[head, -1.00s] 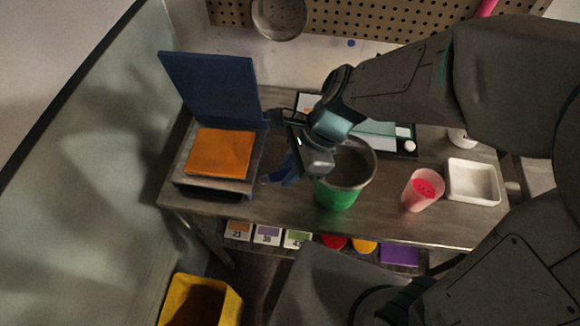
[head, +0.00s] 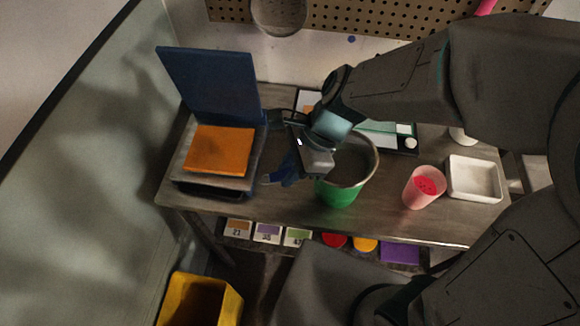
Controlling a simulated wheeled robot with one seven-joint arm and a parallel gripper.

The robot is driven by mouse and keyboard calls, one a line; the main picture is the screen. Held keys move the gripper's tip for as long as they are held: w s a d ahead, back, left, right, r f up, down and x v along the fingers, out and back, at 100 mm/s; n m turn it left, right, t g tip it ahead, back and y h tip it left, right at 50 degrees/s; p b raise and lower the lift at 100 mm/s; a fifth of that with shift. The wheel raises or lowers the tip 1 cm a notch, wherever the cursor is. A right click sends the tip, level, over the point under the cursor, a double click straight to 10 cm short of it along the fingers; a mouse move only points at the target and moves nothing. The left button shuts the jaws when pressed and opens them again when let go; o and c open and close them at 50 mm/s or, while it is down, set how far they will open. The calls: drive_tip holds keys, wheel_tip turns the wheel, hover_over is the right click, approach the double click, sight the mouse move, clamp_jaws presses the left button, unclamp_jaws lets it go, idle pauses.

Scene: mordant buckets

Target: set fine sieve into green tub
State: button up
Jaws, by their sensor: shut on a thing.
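The green tub (head: 338,195) stands upright on the workbench, near the middle of its front edge. A round grey rim with a dark grey inside covers the tub's mouth; I take it to be the fine sieve (head: 372,172). It looks seated on or in the tub, but I cannot tell whether it rests there fully. My gripper (head: 284,170) is at the left side of the sieve, with blue parts at its lower end. It is shut on the sieve; the hand hides the grip and the tub's left rim.
A blue-lidded device with an orange top (head: 218,149) stands at the left. A pink cup (head: 422,190) and a white tray (head: 473,180) stand at the right. Another round sieve-like pan (head: 279,17) hangs on the pegboard. A yellow bin (head: 230,303) is on the floor.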

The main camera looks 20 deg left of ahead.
drive_tip(key=o, duration=0.9)
drive_tip(key=shift+o, duration=0.2)
drive_tip(key=v, duration=1.3)
drive_tip(key=shift+w+r, duration=0.15)
drive_tip(key=shift+r, duration=0.15)
drive_tip(key=shift+d, duration=0.15)
drive_tip(key=d+f+n+t+h, duration=0.1)
drive_tip(key=d+n, duration=0.4)
drive_tip(key=d, duration=0.6)
drive_tip(key=d+f+n+t+h, duration=0.1)
drive_tip(key=d+n+t+h, duration=0.2)
drive_tip(key=d, duration=0.9)
drive_tip(key=n+t, duration=0.2)
drive_tip(key=n, duration=0.1)
drive_tip(key=shift+w+d+f+t, duration=0.2)
drive_tip(key=shift+w+f+t, duration=0.1)
drive_tip(key=shift+w+f, duration=0.1)
